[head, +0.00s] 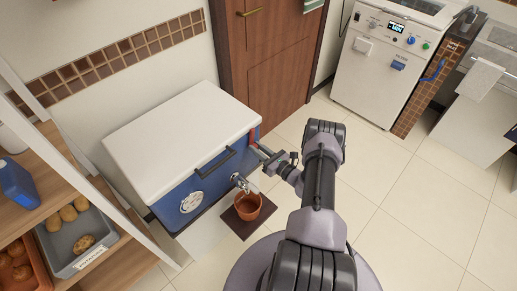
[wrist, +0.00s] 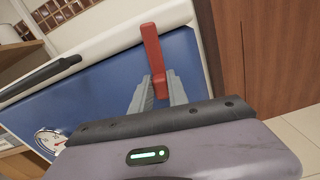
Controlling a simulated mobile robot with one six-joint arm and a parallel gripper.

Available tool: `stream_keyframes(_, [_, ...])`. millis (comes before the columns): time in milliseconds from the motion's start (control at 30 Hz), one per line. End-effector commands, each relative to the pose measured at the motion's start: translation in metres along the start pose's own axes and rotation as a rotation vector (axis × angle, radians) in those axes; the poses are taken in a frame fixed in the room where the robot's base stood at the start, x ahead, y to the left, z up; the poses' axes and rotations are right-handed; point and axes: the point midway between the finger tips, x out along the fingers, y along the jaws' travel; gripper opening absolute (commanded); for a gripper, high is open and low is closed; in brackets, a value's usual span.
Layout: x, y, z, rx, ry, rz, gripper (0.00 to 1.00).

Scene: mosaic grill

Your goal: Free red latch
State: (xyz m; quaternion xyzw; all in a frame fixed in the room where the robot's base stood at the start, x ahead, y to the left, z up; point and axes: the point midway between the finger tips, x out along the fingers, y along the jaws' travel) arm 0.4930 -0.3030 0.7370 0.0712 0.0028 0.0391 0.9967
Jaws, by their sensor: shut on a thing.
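The red latch (wrist: 153,52) is an upright bar on the right end of the blue front of a white-lidded grill. In the wrist view my gripper (wrist: 160,90) is shut on its lower part, with a finger on each side. The latch's upper end overlaps the white lid edge (wrist: 110,38). In the head view the red latch (head: 254,133) shows small at the grill's right front corner, and my gripper (head: 262,153) reaches it from the right. The lid (head: 180,120) looks closed, with a dark handle (head: 215,160) on the front.
A round gauge (head: 193,202) is on the blue front. A tap (head: 240,183) sticks out above a brown pot (head: 248,206). A wooden door (head: 270,55) stands behind. Shelves with potato bins (head: 75,240) are at left. Tiled floor (head: 430,210) is free at right.

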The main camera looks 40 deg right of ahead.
Motion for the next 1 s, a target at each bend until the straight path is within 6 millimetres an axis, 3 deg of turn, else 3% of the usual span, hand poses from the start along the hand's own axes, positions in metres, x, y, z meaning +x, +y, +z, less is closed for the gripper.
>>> stream_keyframes(367, [0.000, 0.017, 0.000, 0.345, 0.003, 0.001, 0.00])
stream_keyframes(1000, [-0.001, 0.041, 0.018, 0.940, 0.003, 0.000, 0.00])
